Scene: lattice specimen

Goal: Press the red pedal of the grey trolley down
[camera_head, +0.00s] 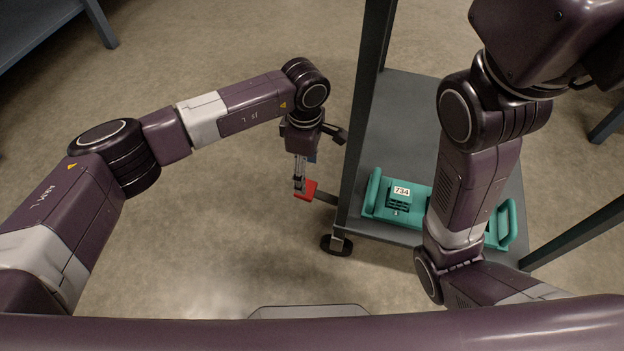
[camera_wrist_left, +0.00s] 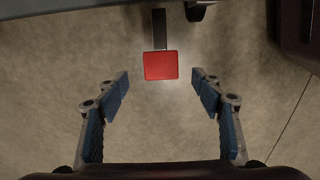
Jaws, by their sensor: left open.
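The red pedal (camera_head: 311,187) sits on a short dark bar at the left side of the grey trolley (camera_head: 395,115), low over the floor. My left gripper (camera_head: 299,186) points down over the pedal and partly covers it in the head view. In the left wrist view the pedal (camera_wrist_left: 160,65) appears centred between and slightly past the fingertips of my open left gripper (camera_wrist_left: 161,84). Nothing is between the fingers' pads. I cannot tell whether the gripper touches the pedal. My right arm reaches down over the trolley; its gripper is out of view.
A trolley post (camera_head: 362,120) rises close to my left gripper, and a black wheel (camera_head: 337,245) is below. The floor (camera_head: 220,200) to the left is clear.

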